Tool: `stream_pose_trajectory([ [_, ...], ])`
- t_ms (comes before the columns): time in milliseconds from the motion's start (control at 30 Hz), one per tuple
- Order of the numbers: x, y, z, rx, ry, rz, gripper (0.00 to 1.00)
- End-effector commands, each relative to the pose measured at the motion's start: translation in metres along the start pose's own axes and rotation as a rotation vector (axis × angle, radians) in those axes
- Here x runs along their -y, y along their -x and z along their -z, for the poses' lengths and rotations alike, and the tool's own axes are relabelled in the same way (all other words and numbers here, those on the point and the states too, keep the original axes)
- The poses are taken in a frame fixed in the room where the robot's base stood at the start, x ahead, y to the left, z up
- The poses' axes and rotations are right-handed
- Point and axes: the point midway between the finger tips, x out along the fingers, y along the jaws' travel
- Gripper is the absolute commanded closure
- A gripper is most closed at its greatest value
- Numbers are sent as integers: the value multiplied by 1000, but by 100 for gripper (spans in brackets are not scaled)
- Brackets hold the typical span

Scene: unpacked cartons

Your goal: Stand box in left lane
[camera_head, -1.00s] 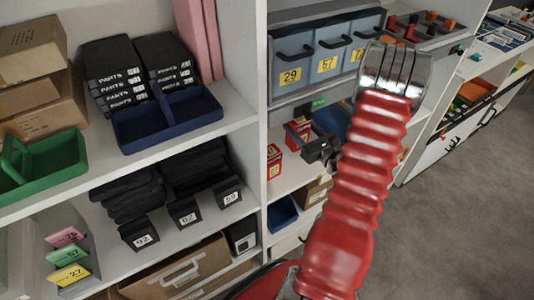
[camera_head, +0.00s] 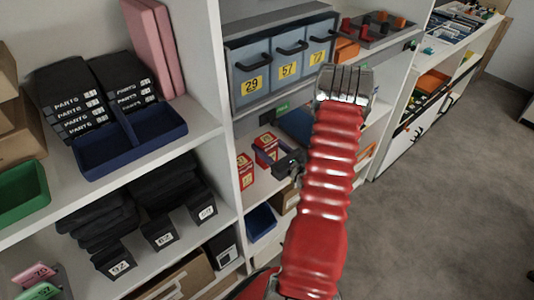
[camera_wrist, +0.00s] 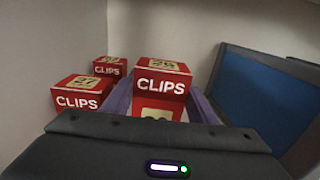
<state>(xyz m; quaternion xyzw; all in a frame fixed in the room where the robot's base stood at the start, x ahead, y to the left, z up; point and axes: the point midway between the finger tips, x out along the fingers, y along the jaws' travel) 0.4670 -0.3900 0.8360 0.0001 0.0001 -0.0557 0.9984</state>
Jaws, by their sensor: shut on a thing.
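In the wrist view, a red CLIPS box numbered 26 (camera_wrist: 162,85) stands upright between the two purple fingers of my gripper (camera_wrist: 158,106). My gripper is shut on it. Its lower part is hidden by the gripper body. Two more red CLIPS boxes stand to the left, a nearer one numbered 27 (camera_wrist: 80,97) and a farther one (camera_wrist: 109,68) by the pale wall. In the head view, red boxes (camera_head: 245,172) show on the middle shelf, with my dark gripper (camera_head: 288,164) just right of them. Lane edges cannot be made out.
A blue panel in a dark frame (camera_wrist: 265,100) leans at the right in the wrist view. Grey bins with yellow labels (camera_head: 288,65) sit on the shelf above. A blue tray (camera_head: 261,222) lies below. The floor (camera_head: 440,200) at the right is clear.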

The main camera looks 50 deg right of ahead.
Motion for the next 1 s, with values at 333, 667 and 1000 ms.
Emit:
stream_pose_trajectory([
  [333,-1,0,29,-1,-2,-1,80],
  [667,-1,0,41,1,1,-2,80],
  [1000,-1,-1,43,0,0,-2,40],
])
